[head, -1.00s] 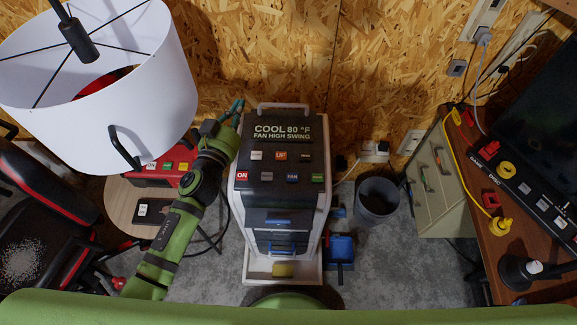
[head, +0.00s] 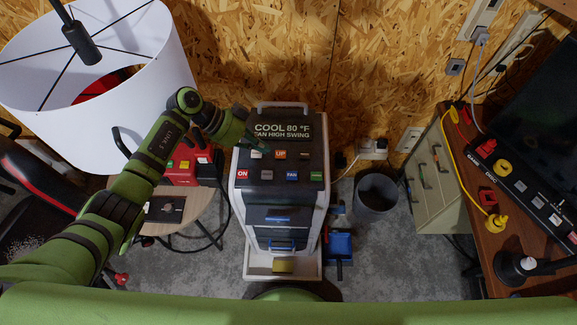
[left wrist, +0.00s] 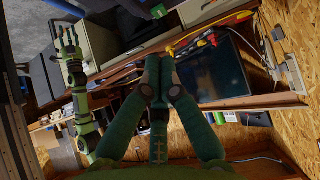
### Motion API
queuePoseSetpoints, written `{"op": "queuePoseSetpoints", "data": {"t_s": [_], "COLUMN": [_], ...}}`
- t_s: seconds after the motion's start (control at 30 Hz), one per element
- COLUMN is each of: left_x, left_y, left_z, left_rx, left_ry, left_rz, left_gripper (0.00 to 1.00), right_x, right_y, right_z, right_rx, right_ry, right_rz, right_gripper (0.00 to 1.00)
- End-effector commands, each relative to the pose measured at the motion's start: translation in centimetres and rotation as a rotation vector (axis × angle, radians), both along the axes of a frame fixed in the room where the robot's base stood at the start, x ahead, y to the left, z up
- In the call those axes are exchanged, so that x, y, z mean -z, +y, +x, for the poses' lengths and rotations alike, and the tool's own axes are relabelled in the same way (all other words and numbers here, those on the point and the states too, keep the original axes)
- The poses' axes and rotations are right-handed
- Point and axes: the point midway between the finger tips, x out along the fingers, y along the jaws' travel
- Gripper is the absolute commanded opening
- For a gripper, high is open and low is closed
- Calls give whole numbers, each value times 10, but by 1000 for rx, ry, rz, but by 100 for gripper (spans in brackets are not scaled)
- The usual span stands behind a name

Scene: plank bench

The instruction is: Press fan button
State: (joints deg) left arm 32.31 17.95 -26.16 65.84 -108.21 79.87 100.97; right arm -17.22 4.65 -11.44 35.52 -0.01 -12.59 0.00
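The cooler (head: 283,215) stands in the middle of the head view, its dark button panel facing up. The blue button marked FAN (head: 292,176) is in its front row, between a dark button and a green one. My left gripper (head: 262,148) reaches in from the left over the panel's back-left part, beside the white button and behind the FAN button. In the left wrist view its dark green fingers (left wrist: 158,72) meet at the tips with nothing between them. My right gripper (left wrist: 67,38) shows small in the left wrist view, its fingers apart; it is outside the head view.
A white lampshade (head: 100,55) and a red box with buttons (head: 190,165) are left of the cooler. A grey bin (head: 376,197) and a brown desk (head: 500,240) are to the right. The particle-board wall (head: 300,50) is close behind.

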Motion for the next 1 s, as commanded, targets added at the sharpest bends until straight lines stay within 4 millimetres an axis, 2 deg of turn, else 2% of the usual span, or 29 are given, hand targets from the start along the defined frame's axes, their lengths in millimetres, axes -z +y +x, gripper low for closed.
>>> {"op": "queuePoseSetpoints", "data": {"t_s": [0.17,0.27,0.77,1.0], "left_x": [5,16,81,104], "left_y": [-5,-13,-75,-72], "left_z": [0,0,0,0], "left_rx": [1,1,2,0], "left_ry": [-1,-1,-4,-3], "left_rz": [-4,-5,-7,-4], "left_gripper": [0,0,0,0], "right_x": [5,16,95,123], "right_y": [1,1,3,3], "right_z": [0,1,1,1], "right_rx": [0,0,1,1], "right_ry": [-1,-1,-1,-1], "right_rz": [1,1,4,3], "right_gripper": [40,40,40,40]}}
